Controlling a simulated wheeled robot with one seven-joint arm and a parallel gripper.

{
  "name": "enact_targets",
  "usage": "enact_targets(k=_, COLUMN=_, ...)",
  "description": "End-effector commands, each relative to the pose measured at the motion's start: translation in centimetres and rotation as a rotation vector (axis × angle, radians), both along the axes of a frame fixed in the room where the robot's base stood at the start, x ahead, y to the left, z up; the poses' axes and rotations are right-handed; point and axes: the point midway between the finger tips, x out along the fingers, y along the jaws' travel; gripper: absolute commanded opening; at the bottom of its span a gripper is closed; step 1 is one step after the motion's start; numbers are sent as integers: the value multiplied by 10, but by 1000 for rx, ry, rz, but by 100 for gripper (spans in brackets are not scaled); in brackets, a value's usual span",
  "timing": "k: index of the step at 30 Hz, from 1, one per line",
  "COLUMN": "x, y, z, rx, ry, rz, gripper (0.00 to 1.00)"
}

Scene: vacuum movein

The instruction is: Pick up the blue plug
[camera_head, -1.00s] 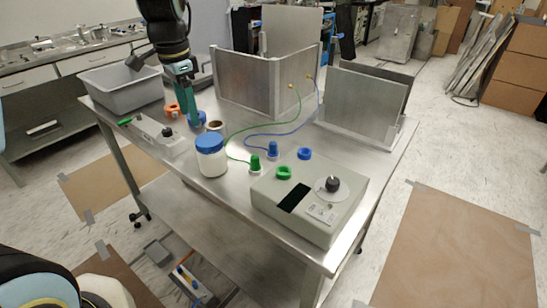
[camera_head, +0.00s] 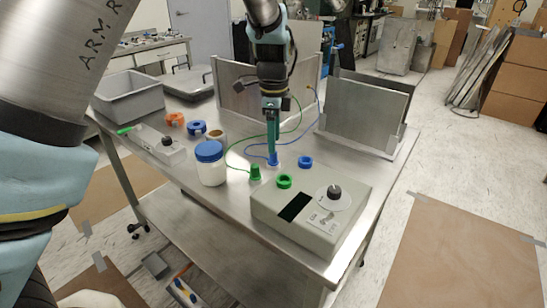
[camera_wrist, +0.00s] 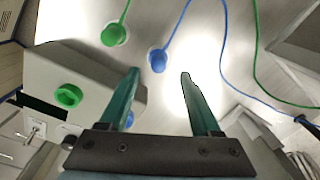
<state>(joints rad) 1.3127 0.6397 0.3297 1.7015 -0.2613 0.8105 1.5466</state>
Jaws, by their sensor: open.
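The blue plug (camera_head: 274,159) stands on the steel table with its blue cable running off behind it. In the wrist view the blue plug (camera_wrist: 157,60) lies just beyond the fingertips, roughly centred between them. My gripper (camera_head: 272,150) points down at it from above, with its green fingers apart and nothing between them; the open fingers also show in the wrist view (camera_wrist: 160,75). In the head view the fingers partly hide the plug. I cannot tell how high the fingertips are above it.
A green plug (camera_head: 255,173) with a green cable stands close by. A grey control box (camera_head: 310,215) with green and blue sockets is in front. A white jar with a blue lid (camera_head: 210,163) stands left. Metal panels (camera_head: 362,108) stand behind.

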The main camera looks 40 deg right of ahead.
Motion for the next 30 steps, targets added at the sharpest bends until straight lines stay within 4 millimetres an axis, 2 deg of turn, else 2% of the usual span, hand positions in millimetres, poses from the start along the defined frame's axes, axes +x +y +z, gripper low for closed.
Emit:
enact_targets(k=10, x=-1, y=2, z=-44, rx=4, ry=1, rz=2, gripper=64)
enact_targets(k=19, x=-1, y=2, z=-49, rx=1, ry=0, rz=2, gripper=63)
enact_targets(k=30, x=-1, y=2, z=-49, rx=1, ry=0, rz=2, gripper=22)
